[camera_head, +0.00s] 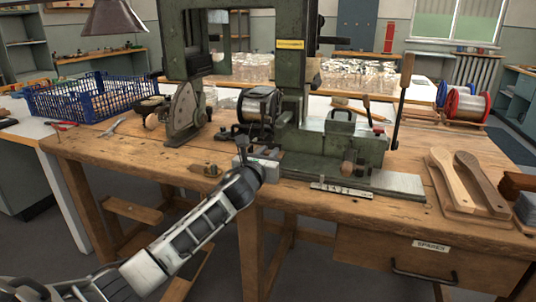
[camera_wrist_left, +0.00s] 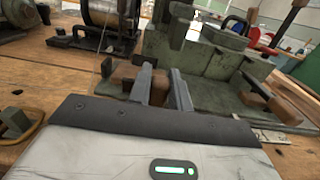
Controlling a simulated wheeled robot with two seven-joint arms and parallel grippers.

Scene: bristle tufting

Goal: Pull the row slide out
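The green tufting machine (camera_head: 310,150) stands on the wooden workbench. At its front are a brown wooden knob (camera_head: 350,161) and a pale strip with marks (camera_head: 342,190); I cannot tell for sure which part is the row slide. My left gripper (camera_head: 257,158) is at the machine's front left, left of the knob. The knob also shows there (camera_wrist_left: 284,108), off to the right of the fingers. My right gripper is not in view.
A wire spool (camera_head: 258,105) and a grey-green guarded device (camera_head: 185,112) stand left of the machine. Wooden brush bodies (camera_head: 455,182) lie on a board at the right. A blue crate (camera_head: 90,98) is on the left table. An upright lever (camera_head: 402,95) rises at the machine's right.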

